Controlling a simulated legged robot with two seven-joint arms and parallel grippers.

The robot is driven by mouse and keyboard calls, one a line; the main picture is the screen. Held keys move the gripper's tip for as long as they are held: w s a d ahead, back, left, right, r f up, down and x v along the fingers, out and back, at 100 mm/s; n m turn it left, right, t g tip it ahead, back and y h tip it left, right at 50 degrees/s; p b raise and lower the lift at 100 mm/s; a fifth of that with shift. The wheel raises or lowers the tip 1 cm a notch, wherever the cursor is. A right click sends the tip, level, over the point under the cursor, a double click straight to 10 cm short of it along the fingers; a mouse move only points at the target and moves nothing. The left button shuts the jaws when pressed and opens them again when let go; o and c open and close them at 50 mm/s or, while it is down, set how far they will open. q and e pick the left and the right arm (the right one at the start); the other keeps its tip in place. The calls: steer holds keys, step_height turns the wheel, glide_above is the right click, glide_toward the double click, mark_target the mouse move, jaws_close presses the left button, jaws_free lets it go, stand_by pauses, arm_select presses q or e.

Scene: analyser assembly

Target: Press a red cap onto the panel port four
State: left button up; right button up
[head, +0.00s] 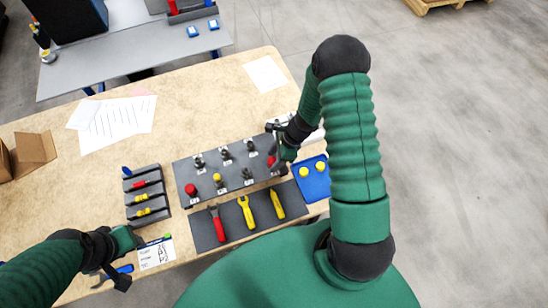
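The dark grey panel (205,161) lies on the wooden table with several small black ports in two rows. A red cap (191,189) sits at its front left and a yellow cap (217,177) is beside it. Another red cap (271,160) is at the panel's right end, right at the fingers of my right gripper (276,163). I cannot tell whether those fingers hold it, nor whether it is seated on a port. My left gripper (118,281) is low at the table's front left, away from the panel; its finger opening is unclear.
A blue tray (324,189) with two yellow caps is right of the panel. A dark mat (230,226) with red and yellow tools lies in front. A rack (130,184) of screwdrivers stands left. Papers (113,122) and a cardboard box (35,148) lie farther left.

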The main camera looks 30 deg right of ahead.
steer(key=shift+o, duration=0.5)
steer(key=v, duration=1.6)
steer(key=shift+d+r, duration=0.25)
steer(key=shift+s, duration=0.15)
steer(key=s+a+n+h+b, duration=0.2)
steer(key=a+n, duration=0.5)
steer(key=n, duration=0.4)
steer(key=s+a+n+h+b, duration=0.1)
steer(key=s+a+n+b, duration=0.2)
steer(key=a+n, duration=0.4)
steer(key=s+n, duration=0.1)
steer(key=n, duration=0.4)
steer(key=shift+f+n+t+h+b, duration=0.2)
steer(key=shift+n+t+h+b, duration=0.1)
steer(key=shift+h, duration=0.1)
